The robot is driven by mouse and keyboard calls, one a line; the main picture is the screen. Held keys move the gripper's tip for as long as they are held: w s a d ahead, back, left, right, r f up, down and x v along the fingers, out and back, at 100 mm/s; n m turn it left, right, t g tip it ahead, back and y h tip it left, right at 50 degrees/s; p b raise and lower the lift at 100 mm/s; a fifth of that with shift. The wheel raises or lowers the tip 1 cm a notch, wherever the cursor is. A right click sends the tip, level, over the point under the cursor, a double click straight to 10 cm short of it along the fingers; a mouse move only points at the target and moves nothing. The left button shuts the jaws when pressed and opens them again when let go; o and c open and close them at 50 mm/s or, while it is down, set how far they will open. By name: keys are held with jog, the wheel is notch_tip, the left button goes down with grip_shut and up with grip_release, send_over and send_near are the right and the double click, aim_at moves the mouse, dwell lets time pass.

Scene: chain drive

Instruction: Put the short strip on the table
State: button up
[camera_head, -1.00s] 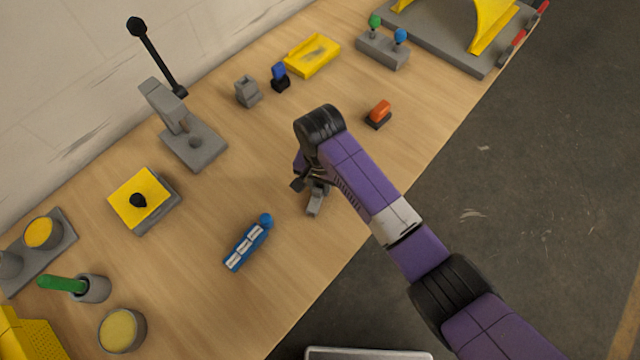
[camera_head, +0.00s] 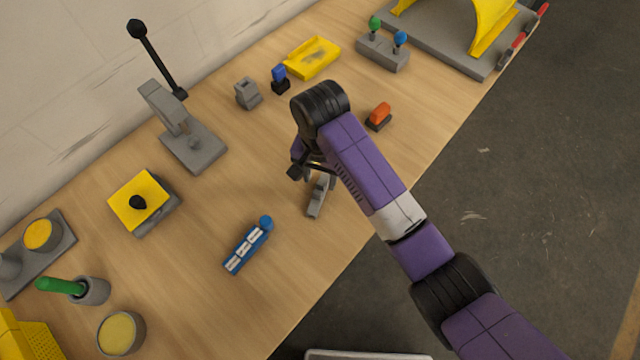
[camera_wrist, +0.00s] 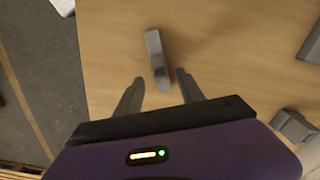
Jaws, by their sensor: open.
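The short strip (camera_head: 317,198) is a small grey bar lying on the wooden table (camera_head: 290,290), below and beside my gripper. In the wrist view the strip (camera_wrist: 155,50) lies ahead of my gripper (camera_wrist: 159,76), its near end in line with the gap between the two fingers. My gripper (camera_head: 310,170) is open, and bare space shows between each finger and the strip. It looks raised above the strip. In the head view my wrist hides part of the gripper and perhaps the strip's far end.
A blue piece with white segments (camera_head: 247,245) lies to the left. A grey press (camera_head: 195,145) with a black-knobbed lever, a yellow-topped block (camera_head: 138,202) and a yellow tray (camera_head: 312,58) stand farther back. An orange-topped piece (camera_head: 379,114) is near the table edge. Bare wood surrounds the strip.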

notch_tip(320, 180, up, 6)
jog(key=shift+f, duration=0.1)
jog(key=shift+w, duration=0.1)
dwell(0.6)
jog(key=w+a+r+n+t+y, duration=0.2)
jog(key=w+a+r+t, duration=0.1)
jog(key=w+a, duration=0.25)
notch_tip(320, 180, up, 4)
jog(key=r+t+y+b, duration=0.1)
jog(key=t+y, duration=0.3)
jog(key=t, duration=0.8)
send_over(319, 184)
jog(key=d, duration=0.2)
jog(key=s+d+r+t+h, duration=0.1)
jog(key=s+d+t+h, duration=0.25)
jog(key=s+d, duration=0.9)
jog(key=s+d+g, duration=0.1)
jog(key=s+d, duration=0.1)
jog(key=s, duration=0.4)
jog(key=s+d+g+h+b, duration=0.1)
jog(key=s+d, duration=0.2)
jog(key=s, duration=0.4)
jog(key=s+d+n+g+h, duration=0.1)
jog(key=s+d, duration=0.2)
jog(key=s, duration=0.4)
jog(key=shift+f+g+b, duration=0.3)
jog(key=shift+f+g, duration=0.05)
jog(key=shift+f, duration=0.05)
